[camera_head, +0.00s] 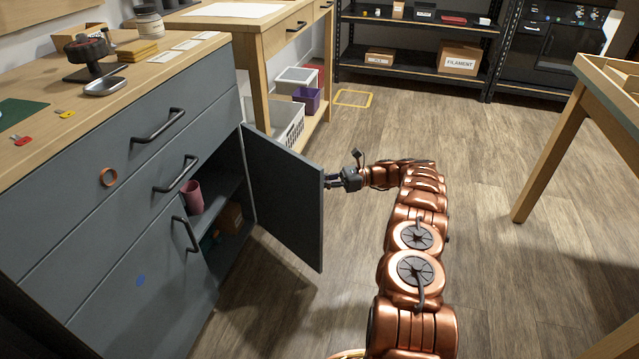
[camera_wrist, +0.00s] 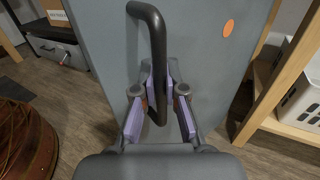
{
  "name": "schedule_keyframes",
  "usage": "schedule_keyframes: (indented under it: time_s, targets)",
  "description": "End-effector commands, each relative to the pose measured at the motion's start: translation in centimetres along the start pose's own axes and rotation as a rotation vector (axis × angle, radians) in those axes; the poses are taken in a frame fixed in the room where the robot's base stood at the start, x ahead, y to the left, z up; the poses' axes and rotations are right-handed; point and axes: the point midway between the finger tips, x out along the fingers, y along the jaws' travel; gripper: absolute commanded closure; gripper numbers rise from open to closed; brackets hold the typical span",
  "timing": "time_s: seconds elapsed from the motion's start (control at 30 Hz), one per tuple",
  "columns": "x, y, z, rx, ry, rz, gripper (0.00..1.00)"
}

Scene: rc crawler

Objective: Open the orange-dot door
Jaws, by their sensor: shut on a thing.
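The orange-dot door (camera_head: 285,198) stands swung wide open from the grey cabinet (camera_head: 115,150). Its outer face, with the orange dot (camera_wrist: 228,28), shows in the wrist view. My gripper (camera_head: 332,181) is at the door's far side in the head view. In the wrist view my gripper (camera_wrist: 158,92) has its purple-padded fingers closed around the dark bar handle (camera_wrist: 157,45) of that door. The handle is hidden in the head view. The open compartment shows a pink cup (camera_head: 192,196) on a shelf (camera_head: 215,199) and a brown box (camera_head: 231,217) below.
A closed door with a blue dot (camera_head: 141,281) is beside the opening. A workbench (camera_head: 258,70) with a white basket (camera_head: 286,124) and purple bin (camera_head: 307,99) stands behind the open door. A wooden table (camera_head: 555,140) is at right. The floor between is clear.

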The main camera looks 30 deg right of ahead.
Motion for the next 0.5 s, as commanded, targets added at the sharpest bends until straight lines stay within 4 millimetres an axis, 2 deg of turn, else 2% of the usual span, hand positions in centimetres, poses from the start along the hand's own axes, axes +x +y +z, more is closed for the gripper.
schedule_keyframes:
  time_s: [0.07,0.1,0.3,0.5]
  targets:
    - [-0.39,0.17,-0.18,0.005,0.001,-0.002,1.0]
    - [-0.39,0.17,-0.17,0.005,0.001,-0.002,0.85]
    - [0.01,0.11,-0.1,0.003,0.0,0.002,0.64]
    - [0.16,0.07,-0.07,0.002,0.0,0.004,0.63]
